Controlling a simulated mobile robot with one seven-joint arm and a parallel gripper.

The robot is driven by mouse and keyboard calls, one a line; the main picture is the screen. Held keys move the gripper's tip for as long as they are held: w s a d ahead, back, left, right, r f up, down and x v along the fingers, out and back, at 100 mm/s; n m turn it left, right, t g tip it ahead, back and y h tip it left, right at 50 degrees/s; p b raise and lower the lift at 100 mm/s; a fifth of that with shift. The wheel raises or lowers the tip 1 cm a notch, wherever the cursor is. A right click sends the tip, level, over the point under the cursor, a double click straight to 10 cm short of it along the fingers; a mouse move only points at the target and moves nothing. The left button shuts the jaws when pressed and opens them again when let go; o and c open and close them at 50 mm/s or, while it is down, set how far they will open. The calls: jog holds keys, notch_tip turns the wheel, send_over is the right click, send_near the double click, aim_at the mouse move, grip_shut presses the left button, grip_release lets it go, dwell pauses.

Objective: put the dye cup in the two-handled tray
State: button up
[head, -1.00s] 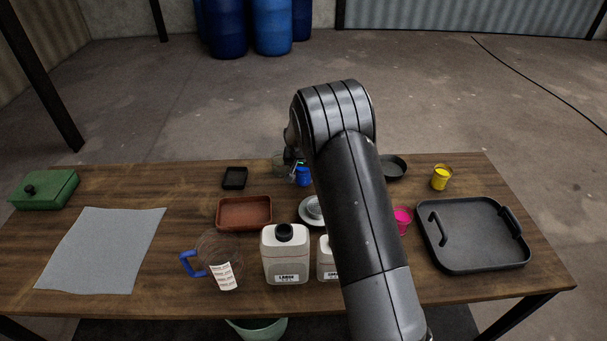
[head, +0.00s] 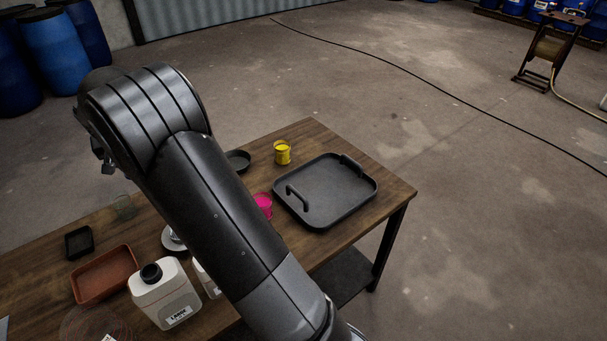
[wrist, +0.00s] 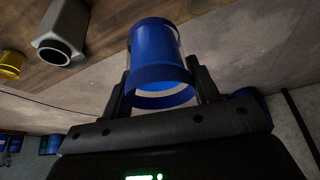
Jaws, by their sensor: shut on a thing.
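A blue dye cup (wrist: 158,48) sits between the two dark fingers of my gripper (wrist: 162,85) in the wrist view. The gripper is shut on it, and the cup appears clear of the table. In the head view my arm hides the cup and the fingers. The black two-handled tray (head: 330,208) lies at the right end of the table, and its floor is empty. My gripper is to the left of the tray, beyond the arm's bulk.
A magenta cup (head: 263,203) stands by the tray's left edge and a yellow cup (head: 282,153) behind it.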

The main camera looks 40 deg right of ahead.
notch_tip(320, 180, up, 4)
jog(key=shift+f, duration=0.15)
jog(key=s+d+m+g+h, duration=0.1)
jog(key=s+d+m, duration=0.35)
jog(key=d, duration=1.15)
jog(key=s+d+m+g+h, duration=0.1)
jog(key=s+d+m+h, duration=0.3)
jog(key=d, duration=1.1)
jog(key=s+d+m+g+y, duration=0.15)
jog(key=s+d+m, duration=0.25)
jog(key=s+d, duration=0.9)
jog(key=s+d+m+g, duration=0.2)
jog(key=s+d+m, duration=0.3)
jog(key=s+d, duration=0.75)
send_over(327, 189)
notch_tip(327, 189, down, 18)
jog(key=shift+a+f, duration=0.1)
jog(key=shift+f, duration=2.05)
jog(key=shift+f, duration=0.15)
